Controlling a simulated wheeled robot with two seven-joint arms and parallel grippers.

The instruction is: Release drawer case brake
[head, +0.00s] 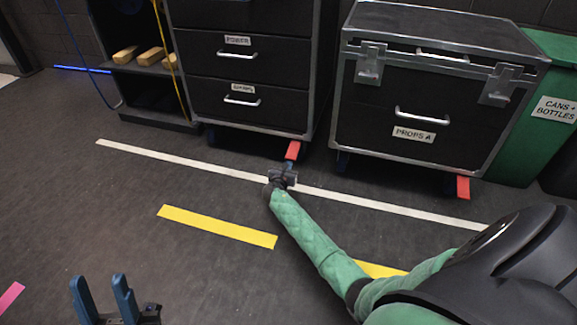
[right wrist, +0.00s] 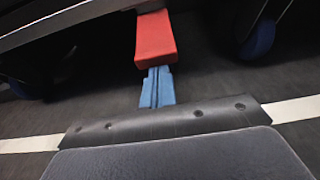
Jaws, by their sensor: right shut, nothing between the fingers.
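The drawer case (head: 241,70) is a black case with labelled drawers and white handles, at the upper middle of the head view. Its red brake pedal (head: 293,150) sticks out low at its right front corner. The pedal (right wrist: 155,40) also shows in the right wrist view. My right gripper (head: 290,166) is shut and empty, low over the floor. Its blue fingertips (right wrist: 158,72) are right at the pedal's near end; I cannot tell whether they touch it. My left gripper (head: 100,285) is open and empty at the lower left, far from the case.
A second case labelled PROPS A (head: 425,105) stands to the right with its own red pedal (head: 463,187). A green bin (head: 530,130) is beyond it. A shelf with wooden blocks (head: 150,57) stands to the left. Floor with white tape (head: 190,162) and yellow tape (head: 216,227) is open in front.

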